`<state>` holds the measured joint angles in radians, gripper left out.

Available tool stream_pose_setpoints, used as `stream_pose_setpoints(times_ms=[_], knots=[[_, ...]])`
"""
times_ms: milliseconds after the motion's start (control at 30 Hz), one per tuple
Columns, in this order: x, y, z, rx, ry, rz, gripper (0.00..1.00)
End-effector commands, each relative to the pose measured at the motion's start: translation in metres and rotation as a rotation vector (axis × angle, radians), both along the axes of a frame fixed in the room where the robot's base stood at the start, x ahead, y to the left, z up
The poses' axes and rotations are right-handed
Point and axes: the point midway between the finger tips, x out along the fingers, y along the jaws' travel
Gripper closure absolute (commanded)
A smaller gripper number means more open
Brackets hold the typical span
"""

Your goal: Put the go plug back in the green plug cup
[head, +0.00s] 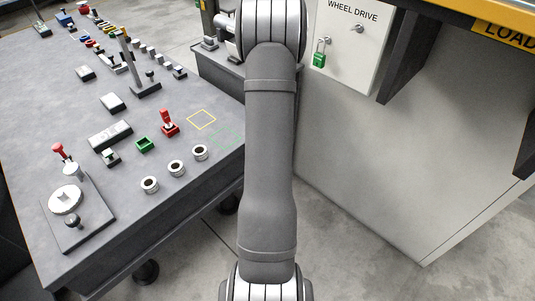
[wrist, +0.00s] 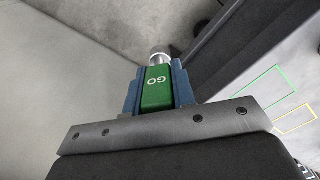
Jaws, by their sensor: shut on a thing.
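The go plug (wrist: 157,94) is a green block marked GO with a silver round end. In the wrist view it sits between the blue fingers of my gripper (wrist: 158,74), which is shut on it. Its silver end points away from the wrist, over a grey floor. The green plug cup (head: 145,145) is a small square green holder on the console top in the head view, left of a red-handled switch. The cup does not show in the wrist view. In the head view my arm hides the gripper and the plug.
The grey console (head: 60,110) carries several switches, levers and round sockets. A red-handled switch (head: 168,124) stands beside the cup. A yellow outline (head: 201,119) and a green outline (head: 228,136) mark bare console top. A WHEEL DRIVE box (head: 350,40) with a green padlock (head: 319,59) is at upper right.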

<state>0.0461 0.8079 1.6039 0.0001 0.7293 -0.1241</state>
Motion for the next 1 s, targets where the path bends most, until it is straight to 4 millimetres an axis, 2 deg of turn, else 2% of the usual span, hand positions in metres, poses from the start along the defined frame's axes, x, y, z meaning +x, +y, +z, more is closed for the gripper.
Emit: stream_pose_setpoints(times_ms=[167, 267, 400, 533, 767, 900, 1000], knots=[[0.037, 0.04, 0.007, 0.0, -0.002, 0.086, 1.0], [0.059, 0.073, 0.013, 0.0, -0.003, 0.141, 1.0], [0.086, 0.133, 0.024, 0.0, -0.003, 0.23, 1.0], [0.104, 0.195, 0.036, 0.0, -0.003, 0.315, 1.0], [0.114, 0.308, 0.058, 0.0, -0.003, 0.461, 1.0], [0.107, 0.376, 0.071, 0.001, -0.003, 0.547, 1.0], [0.097, 0.418, 0.081, 0.001, -0.002, 0.603, 1.0]])
